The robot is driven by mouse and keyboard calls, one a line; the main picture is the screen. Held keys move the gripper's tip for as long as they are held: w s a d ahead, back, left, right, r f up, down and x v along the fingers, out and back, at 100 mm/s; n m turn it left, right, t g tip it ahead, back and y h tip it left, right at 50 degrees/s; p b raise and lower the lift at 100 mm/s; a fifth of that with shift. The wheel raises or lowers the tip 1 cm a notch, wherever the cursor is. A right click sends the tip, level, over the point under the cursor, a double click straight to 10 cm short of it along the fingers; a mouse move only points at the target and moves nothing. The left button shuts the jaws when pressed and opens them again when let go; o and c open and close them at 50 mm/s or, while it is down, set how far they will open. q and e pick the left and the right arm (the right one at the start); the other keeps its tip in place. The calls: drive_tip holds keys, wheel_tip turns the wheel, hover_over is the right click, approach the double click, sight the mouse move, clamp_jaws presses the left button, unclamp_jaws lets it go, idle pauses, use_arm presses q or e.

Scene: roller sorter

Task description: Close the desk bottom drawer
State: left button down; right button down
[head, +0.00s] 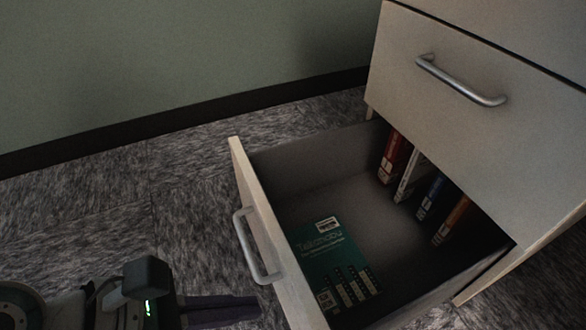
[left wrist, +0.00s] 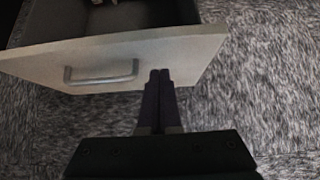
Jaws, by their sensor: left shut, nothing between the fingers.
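The desk's bottom drawer (head: 262,220) is pulled well out, with its inside showing. A silver bar handle (head: 249,246) is on its front; the handle also shows in the left wrist view (left wrist: 101,77). My left gripper (head: 258,304) is shut and empty, in front of the drawer front and near its handle. In the left wrist view its fingertips (left wrist: 160,73) overlap the drawer front (left wrist: 190,58), to the right of the handle. I cannot tell whether they touch it. My right gripper is not in view.
The drawer holds a teal book (head: 330,262) lying flat and several upright books (head: 430,196) at the back. A closed upper drawer (head: 480,125) with a silver handle is above. Grey carpet (head: 130,220) is clear to the left, up to a green wall (head: 180,60).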

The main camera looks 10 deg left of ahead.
sight(294, 292)
use_arm(q)
drive_tip(key=shift+w+d+f, duration=0.1)
drive_tip(key=shift+w+d, duration=0.65)
drive_tip(key=shift+d, duration=0.35)
drive_tip(key=shift+w+d, duration=0.4)
drive_tip(key=shift+d, duration=0.15)
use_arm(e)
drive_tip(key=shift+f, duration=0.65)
